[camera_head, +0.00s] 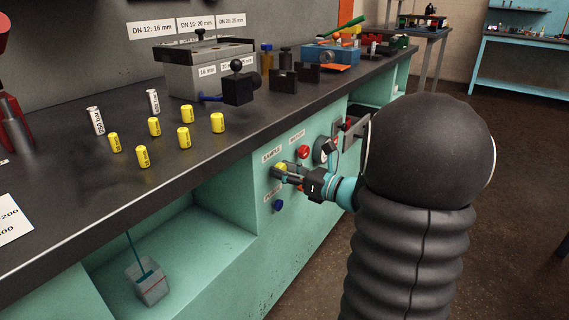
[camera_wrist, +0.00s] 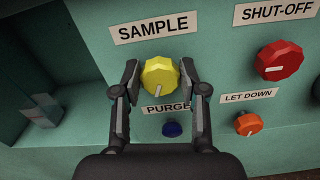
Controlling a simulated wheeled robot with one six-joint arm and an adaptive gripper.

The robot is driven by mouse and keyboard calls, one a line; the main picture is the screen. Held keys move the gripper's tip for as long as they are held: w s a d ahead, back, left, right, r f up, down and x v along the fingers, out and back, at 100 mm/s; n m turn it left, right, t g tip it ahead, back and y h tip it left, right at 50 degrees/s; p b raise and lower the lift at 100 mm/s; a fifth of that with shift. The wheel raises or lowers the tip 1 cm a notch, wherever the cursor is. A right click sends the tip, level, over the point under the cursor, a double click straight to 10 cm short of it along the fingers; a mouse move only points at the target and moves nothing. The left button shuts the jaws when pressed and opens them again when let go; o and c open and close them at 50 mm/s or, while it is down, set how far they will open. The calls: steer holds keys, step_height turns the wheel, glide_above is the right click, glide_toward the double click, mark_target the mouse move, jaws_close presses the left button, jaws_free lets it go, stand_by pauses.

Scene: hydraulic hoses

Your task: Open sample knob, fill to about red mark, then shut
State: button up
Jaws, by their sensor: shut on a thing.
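The yellow sample knob (camera_wrist: 160,77) sits under the SAMPLE label on the green bench front, and it also shows in the head view (camera_head: 279,168). My gripper (camera_wrist: 160,80) has one finger on each side of the knob and is shut on it. The white line on the knob points down and slightly left. A clear sample container (camera_head: 150,285) stands in the open recess at the lower left, under a thin blue tube. A reddish line shows on it. Its liquid level is too small to tell. The container shows only dimly in the wrist view (camera_wrist: 42,112).
A red shut-off knob (camera_wrist: 281,62), an orange let-down knob (camera_wrist: 247,124) and a blue purge knob (camera_wrist: 172,129) are close to my gripper. Several yellow fittings (camera_head: 183,137) stand on the dark bench top (camera_head: 245,150). The floor at right is open.

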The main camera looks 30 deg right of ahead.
steer(key=o, duration=1.1)
steer(key=shift+o, duration=0.2)
steer(key=v, duration=1.2)
